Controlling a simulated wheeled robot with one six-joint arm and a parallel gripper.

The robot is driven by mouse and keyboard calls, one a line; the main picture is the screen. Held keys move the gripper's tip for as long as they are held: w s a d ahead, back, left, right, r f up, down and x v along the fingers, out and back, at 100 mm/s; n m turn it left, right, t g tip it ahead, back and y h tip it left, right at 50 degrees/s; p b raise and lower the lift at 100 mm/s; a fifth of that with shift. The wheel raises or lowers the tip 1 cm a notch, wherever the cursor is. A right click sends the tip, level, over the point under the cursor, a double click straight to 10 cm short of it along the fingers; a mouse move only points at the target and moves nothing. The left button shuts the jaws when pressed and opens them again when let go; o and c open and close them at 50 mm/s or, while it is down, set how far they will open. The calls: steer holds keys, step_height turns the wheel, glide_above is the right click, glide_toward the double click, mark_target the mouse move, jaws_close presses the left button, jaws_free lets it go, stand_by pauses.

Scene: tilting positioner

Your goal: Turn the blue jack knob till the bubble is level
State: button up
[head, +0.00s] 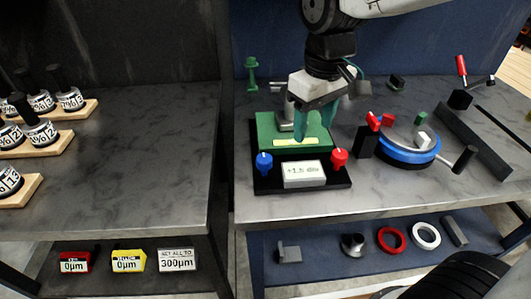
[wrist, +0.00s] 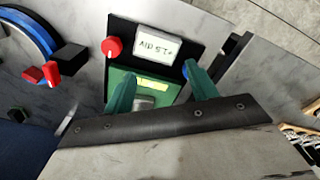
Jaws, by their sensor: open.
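The tilting positioner has a green plate (head: 265,128) on a black base (head: 330,183). The blue jack knob (head: 264,163) stands at its front left and the red knob (head: 339,158) at its front right. A pale yellow vial (head: 300,142) lies on the plate; its bubble is too small to make out. My gripper (head: 314,122) is open and empty above the plate, behind both knobs. In the wrist view, one finger of the gripper (wrist: 160,86) partly hides the blue knob (wrist: 185,71).
A blue round turntable (head: 408,150) with red and green clamps stands right of the positioner. A green stand (head: 252,75) is behind it. Left, labelled weights (head: 40,100) sit on wooden racks. The bench in front of the positioner is clear.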

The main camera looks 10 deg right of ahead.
mark_target(264, 158)
steer(key=w+a+f+n, duration=0.1)
steer(key=a, duration=0.2)
steer(key=w+a+f, duration=0.1)
steer(key=w+a, duration=0.1)
steer(key=w+a+f+n, duration=0.1)
steer(key=a+f, duration=0.1)
steer(key=a, duration=0.1)
steer(key=shift+w+a+f+n, duration=0.1)
steer(key=shift+w+a+n, duration=0.15)
steer(key=shift+a+n, duration=0.1)
steer(key=shift+a+f, duration=0.2)
steer(key=shift+f, duration=0.1)
step_height(264, 158, down, 7)
steer(key=shift+f, duration=0.15)
steer(key=c, duration=1)
